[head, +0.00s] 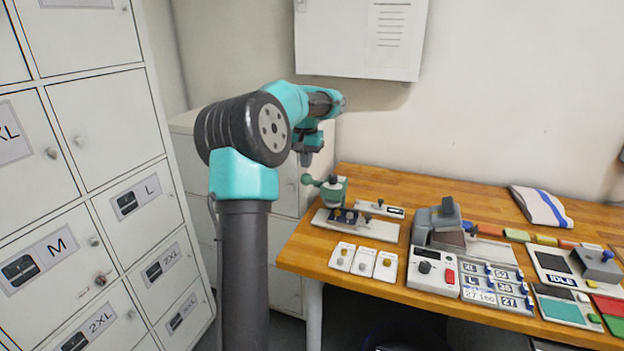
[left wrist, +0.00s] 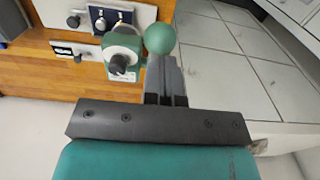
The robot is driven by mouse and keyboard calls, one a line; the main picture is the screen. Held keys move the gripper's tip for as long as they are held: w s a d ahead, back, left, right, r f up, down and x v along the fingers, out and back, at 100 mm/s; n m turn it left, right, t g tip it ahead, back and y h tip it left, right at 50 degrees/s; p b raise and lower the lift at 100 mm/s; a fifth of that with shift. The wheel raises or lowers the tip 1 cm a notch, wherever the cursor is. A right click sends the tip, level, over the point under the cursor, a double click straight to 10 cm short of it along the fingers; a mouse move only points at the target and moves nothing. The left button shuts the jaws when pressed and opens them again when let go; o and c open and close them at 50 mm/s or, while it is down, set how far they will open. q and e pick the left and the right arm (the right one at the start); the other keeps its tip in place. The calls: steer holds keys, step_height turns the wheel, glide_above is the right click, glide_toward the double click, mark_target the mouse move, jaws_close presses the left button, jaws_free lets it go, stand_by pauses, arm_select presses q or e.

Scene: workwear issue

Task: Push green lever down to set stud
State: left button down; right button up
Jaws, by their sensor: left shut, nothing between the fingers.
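The green press (head: 335,190) stands on a pale base plate at the left end of the wooden table. Its green lever ends in a round green knob (head: 306,179) that sticks out to the left. In the left wrist view the knob (left wrist: 160,39) is large, just beyond my fingertips, beside the press body (left wrist: 122,48). My left gripper (head: 307,158) is above the knob in the head view. Its fingers (left wrist: 161,66) are shut and empty. I cannot tell whether they touch the knob. The stud is too small to make out. My right gripper is not in view.
Small white cards (head: 364,262) lie in front of the press plate. A grey device with a red button (head: 434,270) stands to its right. White lockers (head: 110,150) fill the left side. A wall cabinet (head: 360,40) hangs above the table.

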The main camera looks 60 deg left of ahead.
mark_target(305, 177)
arm_select(q)
steer(key=shift+f, duration=1.15)
steer(key=shift+s+d+f, duration=0.2)
steer(key=shift+s+f, duration=0.05)
steer(key=shift+f, duration=0.35)
steer(key=shift+s+d+f, duration=0.15)
steer(key=shift+s+f, duration=0.1)
steer(key=shift+f, duration=0.35)
stand_by(0.4)
steer(key=shift+s+d+f, duration=0.1)
steer(key=shift+s+f, duration=0.05)
steer(key=shift+f, duration=0.6)
steer(key=shift+s+d+f, duration=0.1)
steer(key=shift+s+f, duration=0.05)
steer(key=shift+f, duration=0.6)
steer(key=shift+s+d+f, duration=0.1)
steer(key=shift+s+f, duration=0.05)
steer(key=shift+f, duration=0.6)
stand_by(0.5)
step_height(305, 177, up, 13)
stand_by(2.2)
